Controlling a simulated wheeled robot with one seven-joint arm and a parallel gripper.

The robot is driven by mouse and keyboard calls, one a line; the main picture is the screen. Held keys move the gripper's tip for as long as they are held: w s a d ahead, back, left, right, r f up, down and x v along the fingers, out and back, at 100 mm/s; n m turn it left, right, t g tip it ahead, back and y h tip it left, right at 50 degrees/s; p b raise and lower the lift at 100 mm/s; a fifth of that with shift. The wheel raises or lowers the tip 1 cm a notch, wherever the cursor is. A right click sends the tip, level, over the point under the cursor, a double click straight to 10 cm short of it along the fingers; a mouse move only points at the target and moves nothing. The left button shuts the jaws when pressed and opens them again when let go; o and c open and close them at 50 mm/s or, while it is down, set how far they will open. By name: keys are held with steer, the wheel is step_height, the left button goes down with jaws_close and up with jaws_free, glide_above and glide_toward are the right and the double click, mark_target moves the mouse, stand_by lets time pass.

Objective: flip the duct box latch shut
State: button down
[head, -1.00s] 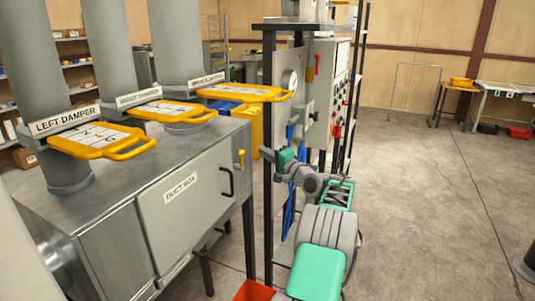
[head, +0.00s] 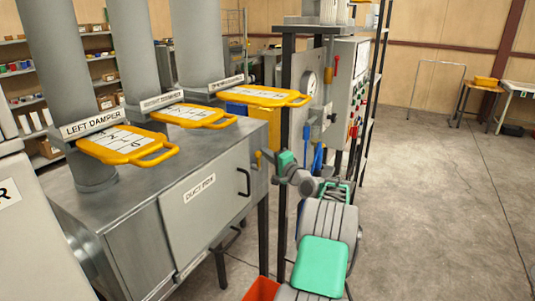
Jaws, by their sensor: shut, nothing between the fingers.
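The duct box (head: 120,245) is a grey metal cabinet on dark legs at the left. Its front door (head: 178,227) carries a "DUCT BOX" label and a black handle (head: 244,182), and looks closed. The small yellow latch (head: 258,161) is at the door's right side and looks roughly upright. My gripper (head: 270,156) is shut and empty, at the end of my arm just right of the latch. It is small and partly hidden by my wrist. I cannot tell whether it touches the latch.
Yellow-handled dampers, including the left damper (head: 118,146), stick out above the box. A dark-framed rack with a control panel (head: 350,80) stands behind my arm. An orange-red bin (head: 261,289) is on the floor below. Open floor (head: 440,200) lies to the right.

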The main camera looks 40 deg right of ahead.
mark_target(258, 155)
steer(key=shift+s+a+f+n+t+b, duration=0.1)
steer(key=shift+s+a+n+b, duration=0.35)
steer(key=shift+b, duration=1)
steer(key=shift+w+a+f+n+t+b, duration=0.1)
steer(key=shift+a+b, duration=0.6)
steer(key=shift+b, duration=0.75)
steer(key=shift+s+a+n+t+b, duration=0.1)
steer(key=shift+s+a+n+b, duration=0.35)
steer(key=shift+b, duration=1)
steer(key=shift+w+a, duration=0.2)
steer(key=shift+a, duration=0.05)
steer(key=shift+r, duration=0.1)
